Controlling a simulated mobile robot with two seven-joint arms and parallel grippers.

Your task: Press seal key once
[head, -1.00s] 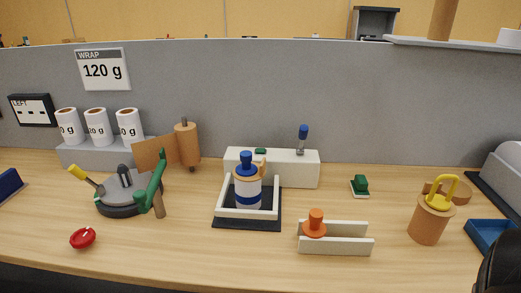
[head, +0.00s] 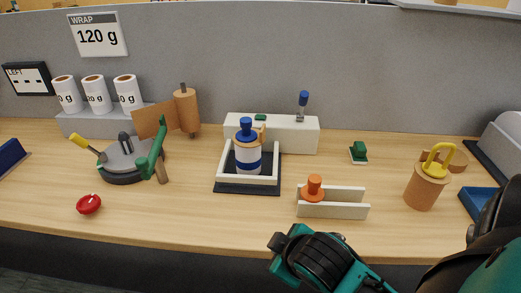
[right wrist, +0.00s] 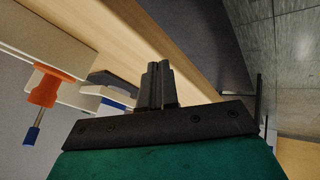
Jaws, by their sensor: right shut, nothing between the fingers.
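A small green key on a pale base (head: 358,152) stands on the table right of centre in the head view. A second small green button (head: 260,117) sits on top of the white box (head: 290,135) at the back, beside a blue-handled lever (head: 303,100). I cannot tell from any label which is the seal key. My right arm comes in from the lower right in the head view, in front of the table edge. My right gripper's fingers (right wrist: 157,86) show in the right wrist view, shut and empty, apart from the things on the table. My left gripper is not in view.
A blue-capped bottle (head: 247,150) stands in a white-walled tray (head: 222,178).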

